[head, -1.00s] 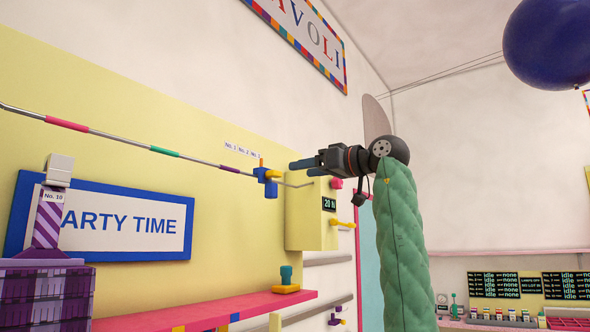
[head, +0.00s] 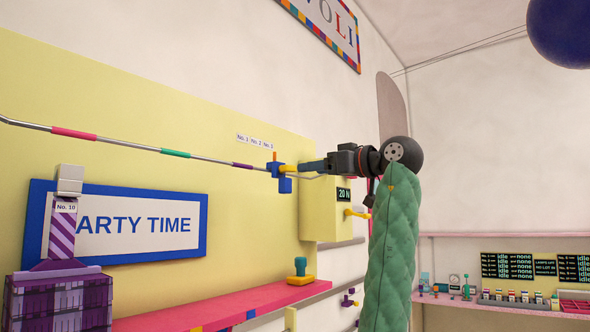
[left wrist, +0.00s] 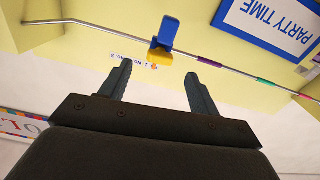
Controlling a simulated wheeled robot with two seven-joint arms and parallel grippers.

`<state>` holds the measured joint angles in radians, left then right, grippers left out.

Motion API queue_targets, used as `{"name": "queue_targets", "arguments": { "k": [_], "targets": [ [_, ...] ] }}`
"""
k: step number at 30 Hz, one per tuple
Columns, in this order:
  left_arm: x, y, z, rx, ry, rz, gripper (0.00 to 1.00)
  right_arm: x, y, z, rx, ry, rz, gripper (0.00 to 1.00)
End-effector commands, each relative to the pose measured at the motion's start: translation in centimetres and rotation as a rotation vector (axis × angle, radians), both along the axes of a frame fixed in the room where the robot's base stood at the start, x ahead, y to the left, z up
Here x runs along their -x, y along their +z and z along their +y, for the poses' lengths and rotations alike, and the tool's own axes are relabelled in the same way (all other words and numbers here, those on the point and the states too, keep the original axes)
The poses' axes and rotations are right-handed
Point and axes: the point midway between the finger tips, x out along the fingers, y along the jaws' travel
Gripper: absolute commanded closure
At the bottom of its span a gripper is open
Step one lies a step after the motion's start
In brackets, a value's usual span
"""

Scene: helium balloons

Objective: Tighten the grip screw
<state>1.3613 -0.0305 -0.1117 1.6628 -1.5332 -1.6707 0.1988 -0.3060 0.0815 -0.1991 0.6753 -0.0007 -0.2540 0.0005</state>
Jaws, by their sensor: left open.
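A blue clamp (head: 279,178) sits on the striped metal rail (head: 200,160) along the yellow wall panel. A yellow knob (head: 289,169), which looks like the grip screw, sticks out of the clamp toward my left gripper, and an orange pin (head: 275,156) stands up from it. My left gripper (head: 306,167) is level with the knob, its fingers pointing at it. In the left wrist view the fingers (left wrist: 157,70) are apart and empty, with the yellow knob (left wrist: 160,56) just beyond their tips and the blue clamp (left wrist: 166,36) behind it. My right gripper is not in view.
A yellow box (head: 318,211) with a "20 N" display stands right behind my gripper. Below is a pink shelf (head: 240,306) with a teal-and-yellow item (head: 300,271). A PARTY TIME sign (head: 140,224) hangs at left; a blue balloon (head: 562,30) floats at upper right.

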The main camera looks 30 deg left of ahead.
Motion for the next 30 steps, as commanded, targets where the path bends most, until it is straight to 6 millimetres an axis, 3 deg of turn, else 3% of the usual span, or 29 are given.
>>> {"name": "queue_targets", "arguments": {
  "k": [5, 15, 28, 30],
  "targets": [
    [-0.2, 0.4, 2.1, 0.0, 0.002, 0.002, 0.38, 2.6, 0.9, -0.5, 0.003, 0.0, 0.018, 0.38],
    [-0.5, 0.3, 6.1, -0.001, 0.0, 0.002, 0.38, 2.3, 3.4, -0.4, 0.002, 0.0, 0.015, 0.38],
    [-0.6, 0.0, 6.9, 0.0, 0.001, 0.002, 0.38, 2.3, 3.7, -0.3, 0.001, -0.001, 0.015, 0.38],
    [-0.6, 0.0, 6.9, -0.001, 0.001, 0.002, 0.48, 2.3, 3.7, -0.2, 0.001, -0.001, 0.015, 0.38]
  ]
}}
